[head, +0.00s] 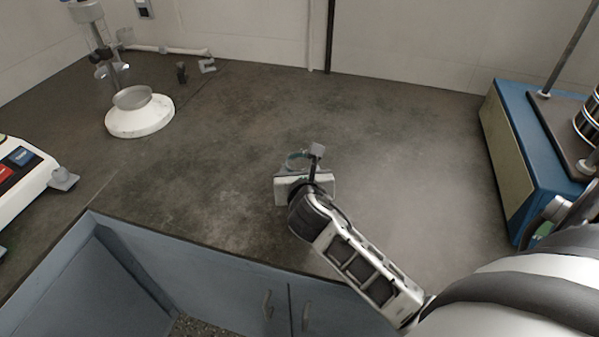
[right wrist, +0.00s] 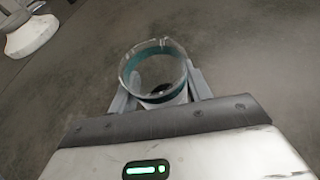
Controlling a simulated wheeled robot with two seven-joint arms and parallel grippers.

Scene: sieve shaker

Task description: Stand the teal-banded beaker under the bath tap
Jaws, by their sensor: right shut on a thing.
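The teal-banded beaker (right wrist: 153,68) is clear glass with a teal band near its rim. In the right wrist view it sits between the two grey fingers of my right gripper (right wrist: 160,92), which is shut on it. In the head view the beaker (head: 297,160) shows only in part behind my right gripper (head: 298,172), over the middle of the counter. I cannot tell whether its base touches the counter. My left gripper is not in view. No bath tap can be made out for sure.
A white round base with a grey bowl (head: 138,112) and a stand is at the back left. A white device (head: 22,185) with red and blue keys is at the left edge. A blue machine (head: 530,150) stands at the right. The counter (head: 400,130) between is clear.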

